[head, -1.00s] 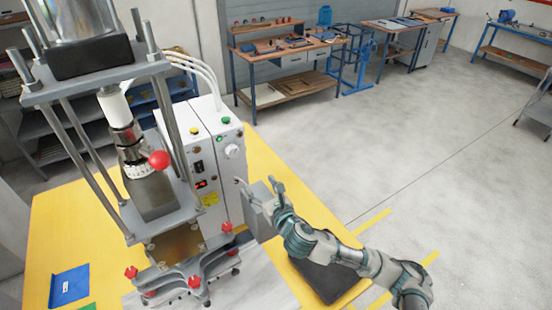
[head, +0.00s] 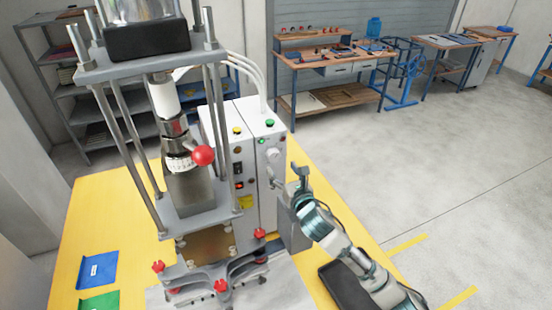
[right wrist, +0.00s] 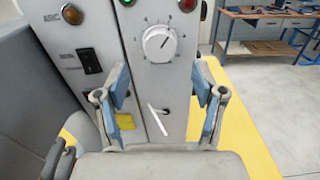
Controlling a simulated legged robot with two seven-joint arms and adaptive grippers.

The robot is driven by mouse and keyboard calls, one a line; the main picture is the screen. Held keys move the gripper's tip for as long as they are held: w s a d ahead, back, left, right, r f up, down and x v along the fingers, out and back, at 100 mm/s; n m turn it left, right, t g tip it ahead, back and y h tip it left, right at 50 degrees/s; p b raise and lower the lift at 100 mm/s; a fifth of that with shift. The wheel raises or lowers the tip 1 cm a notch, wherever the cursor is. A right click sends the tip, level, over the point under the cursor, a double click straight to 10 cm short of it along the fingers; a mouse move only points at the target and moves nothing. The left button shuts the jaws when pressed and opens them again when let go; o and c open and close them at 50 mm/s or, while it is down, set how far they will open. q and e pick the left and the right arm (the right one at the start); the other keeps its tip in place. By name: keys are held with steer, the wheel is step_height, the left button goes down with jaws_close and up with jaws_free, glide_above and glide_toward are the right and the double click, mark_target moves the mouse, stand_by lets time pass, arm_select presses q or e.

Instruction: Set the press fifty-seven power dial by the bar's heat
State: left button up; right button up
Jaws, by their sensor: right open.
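The white round power dial (head: 273,154) is on the front of the white control cabinet (head: 248,125), near its top right. In the right wrist view the dial (right wrist: 159,44) has a dark pointer mark aimed to the upper right and a printed scale around it. My right gripper (head: 287,178) is open and empty, just below and in front of the dial. In the right wrist view its two fingers (right wrist: 160,82) stand apart, below the dial and on either side of it, not touching it. The bar is not clearly identifiable. My left gripper is out of view.
The press (head: 190,190) with its red ball handle (head: 203,155) stands left of the cabinet. A black rocker switch (right wrist: 89,61) is left of the dial; a lever or key (right wrist: 158,119) sits below it. Blue (head: 98,269) and green (head: 99,301) pieces lie on the yellow table.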

mark_target(276, 158)
steer(key=x, duration=0.5)
steer(key=shift+s+a, duration=0.1)
steer(key=shift+a, duration=0.1)
steer(key=shift+w, duration=0.65)
steer(key=shift+d, duration=0.1)
